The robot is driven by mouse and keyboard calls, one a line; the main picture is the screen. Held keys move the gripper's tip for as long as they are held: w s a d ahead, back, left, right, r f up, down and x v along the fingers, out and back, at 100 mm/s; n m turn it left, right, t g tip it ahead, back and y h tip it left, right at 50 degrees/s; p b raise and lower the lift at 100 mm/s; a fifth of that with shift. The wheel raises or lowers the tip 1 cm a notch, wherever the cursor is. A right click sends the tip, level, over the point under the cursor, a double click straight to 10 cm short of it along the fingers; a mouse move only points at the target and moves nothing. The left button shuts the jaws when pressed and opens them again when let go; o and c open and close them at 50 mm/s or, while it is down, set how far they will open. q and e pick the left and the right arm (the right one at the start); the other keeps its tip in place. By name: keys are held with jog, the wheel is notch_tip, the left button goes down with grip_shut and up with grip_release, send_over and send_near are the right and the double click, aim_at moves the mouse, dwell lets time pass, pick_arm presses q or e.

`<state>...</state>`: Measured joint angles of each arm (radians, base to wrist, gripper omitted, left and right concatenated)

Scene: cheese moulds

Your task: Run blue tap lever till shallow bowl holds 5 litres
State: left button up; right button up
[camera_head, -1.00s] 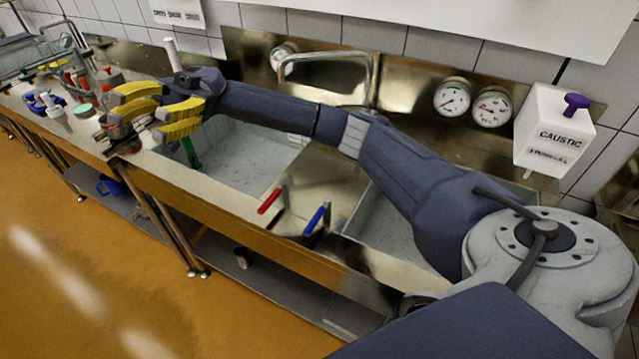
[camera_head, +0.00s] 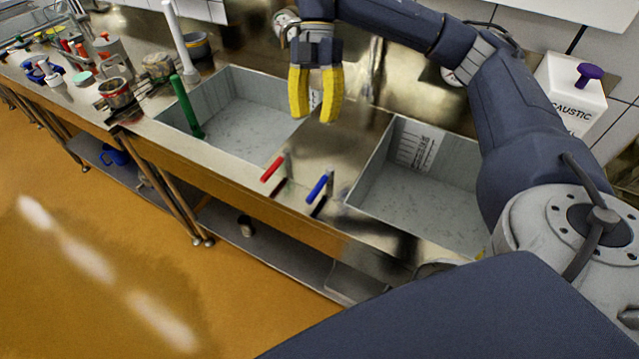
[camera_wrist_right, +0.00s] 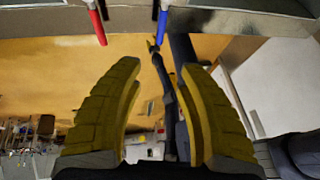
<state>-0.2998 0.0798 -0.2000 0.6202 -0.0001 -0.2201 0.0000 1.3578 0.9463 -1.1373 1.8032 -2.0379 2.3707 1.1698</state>
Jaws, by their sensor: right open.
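The blue tap lever (camera_head: 317,187) stands on the steel strip between the two basins, right of the red lever (camera_head: 272,169). My right gripper (camera_head: 315,105) is open and empty above and behind the levers, fingers pointing down. In the right wrist view the blue lever (camera_wrist_right: 162,27) shows beyond the open fingers (camera_wrist_right: 160,68), apart from them; the red lever (camera_wrist_right: 97,27) is to its left. I cannot tell which vessel is the shallow bowl; no water is discernible. A small yellow tip on a dark arm (camera_wrist_right: 153,46) may be my left gripper; its jaws are unreadable.
The left basin (camera_head: 235,85) holds a green upright pipe (camera_head: 186,107). A caustic dispenser (camera_head: 568,95) hangs at right. Pots and small items crowd the counter's left end.

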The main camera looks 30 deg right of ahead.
aim_at(316, 187)
jog(key=x, duration=0.5)
jog(key=d+x, duration=0.1)
jog(key=x, duration=1.1)
jog(key=shift+w+d+f, duration=0.1)
jog(key=shift+d+f, duration=0.05)
jog(key=shift+f, duration=0.25)
jog(key=shift+c, duration=0.4)
grip_shut()
